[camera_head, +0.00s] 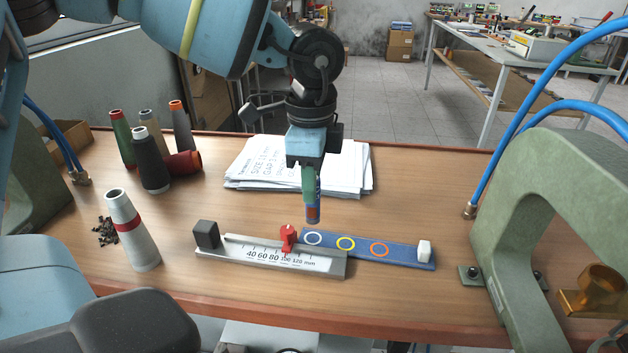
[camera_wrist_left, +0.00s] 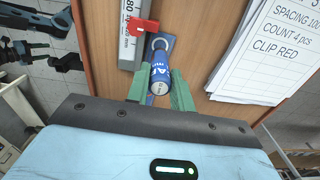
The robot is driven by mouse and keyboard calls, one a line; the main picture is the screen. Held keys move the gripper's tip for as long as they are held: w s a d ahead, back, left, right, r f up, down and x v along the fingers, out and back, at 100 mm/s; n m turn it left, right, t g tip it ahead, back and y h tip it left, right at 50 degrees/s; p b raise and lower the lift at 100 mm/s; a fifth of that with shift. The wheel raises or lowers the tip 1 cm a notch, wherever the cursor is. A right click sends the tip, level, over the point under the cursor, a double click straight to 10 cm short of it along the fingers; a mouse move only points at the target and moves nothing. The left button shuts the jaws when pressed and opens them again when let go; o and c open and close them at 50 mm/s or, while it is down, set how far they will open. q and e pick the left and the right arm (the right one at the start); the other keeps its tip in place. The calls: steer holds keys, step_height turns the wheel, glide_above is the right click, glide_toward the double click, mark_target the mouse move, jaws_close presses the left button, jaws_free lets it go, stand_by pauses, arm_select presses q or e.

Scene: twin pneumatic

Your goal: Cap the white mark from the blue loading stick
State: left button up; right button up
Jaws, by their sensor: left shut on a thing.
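My left gripper (camera_head: 311,185) has green fingers shut on a small blue printed cylinder (camera_head: 313,213), which hangs upright. In the left wrist view the cylinder (camera_wrist_left: 165,72) sits between the two fingers (camera_wrist_left: 160,88). My right gripper cannot be made out.
A grey ruler (camera_head: 270,262) with a red slider (camera_head: 288,238) and dark end block (camera_head: 207,234) adjoins the stick's left part. A white block (camera_head: 424,250) sits at its right end. Papers (camera_head: 245,170) lie behind; spools (camera_head: 151,160) stand left; a green frame (camera_head: 550,170) stands right.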

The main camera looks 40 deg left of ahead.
arm_select(q)
step_height(320, 180, down, 2)
steer(key=shift+b, duration=0.6)
steer(key=shift+f+b, duration=0.85)
steer(key=shift+b, duration=0.45)
steer(key=shift+f+b, duration=0.45)
steer(key=shift+b, duration=0.05)
stand_by(0.8)
stand_by(0.3)
steer(key=shift+r+p, duration=1)
steer(key=shift+r, duration=2.05)
